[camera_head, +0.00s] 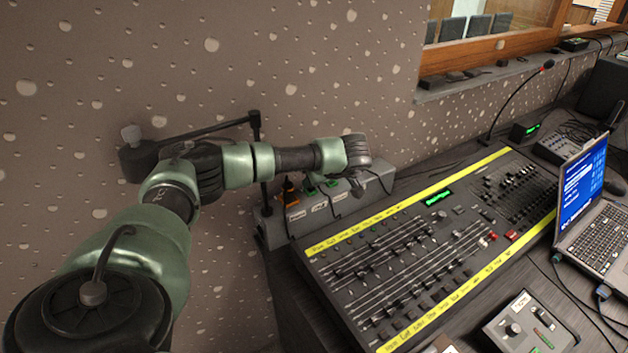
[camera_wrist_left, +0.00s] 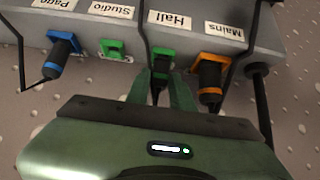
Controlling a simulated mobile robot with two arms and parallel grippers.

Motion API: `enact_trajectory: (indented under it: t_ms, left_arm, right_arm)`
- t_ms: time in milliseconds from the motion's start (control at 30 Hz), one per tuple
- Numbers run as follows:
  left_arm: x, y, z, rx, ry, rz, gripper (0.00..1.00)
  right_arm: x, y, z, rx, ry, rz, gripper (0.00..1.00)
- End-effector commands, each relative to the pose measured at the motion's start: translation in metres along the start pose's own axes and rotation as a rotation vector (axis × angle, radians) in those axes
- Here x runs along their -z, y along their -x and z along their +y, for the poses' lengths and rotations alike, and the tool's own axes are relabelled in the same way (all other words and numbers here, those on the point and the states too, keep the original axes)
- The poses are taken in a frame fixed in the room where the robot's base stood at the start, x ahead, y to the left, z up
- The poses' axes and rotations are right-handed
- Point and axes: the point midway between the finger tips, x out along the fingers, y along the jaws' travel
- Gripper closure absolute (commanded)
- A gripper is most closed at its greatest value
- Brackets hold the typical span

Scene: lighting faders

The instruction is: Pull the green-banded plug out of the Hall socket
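The Hall plug (camera_wrist_left: 161,66) has a green band and a dark body. It sits in the socket beside the "Hall" label (camera_wrist_left: 169,20) in the left wrist view. My left gripper (camera_wrist_left: 160,84) reaches the plug, with one green finger on each side of its body. I cannot tell whether the fingers press on it or stand slightly apart. In the head view my left arm (camera_head: 240,163) reaches over the socket box (camera_head: 273,232) and hides part of it. My right gripper is not in view.
An orange-banded plug (camera_wrist_left: 210,75) sits close beside, at Mains. A green piece (camera_wrist_left: 112,48) is at Studio and a blue-banded plug (camera_wrist_left: 62,55) at Page. Black cables run between them. The fader desk (camera_head: 425,255) and a laptop (camera_head: 600,215) stand to the right.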

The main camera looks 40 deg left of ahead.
Motion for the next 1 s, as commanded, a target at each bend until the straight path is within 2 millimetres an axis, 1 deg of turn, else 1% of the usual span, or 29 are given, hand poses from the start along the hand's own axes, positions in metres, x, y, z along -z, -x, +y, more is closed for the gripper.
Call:
enact_trajectory:
  t_ms: [467,1000]
  left_arm:
    - [0.003,0.003,0.000,-0.001,0.000,0.001,1.00]
    - [0.019,0.022,0.000,0.000,0.000,0.000,1.00]
  right_arm:
    - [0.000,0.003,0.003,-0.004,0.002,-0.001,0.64]
    - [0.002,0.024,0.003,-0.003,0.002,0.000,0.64]
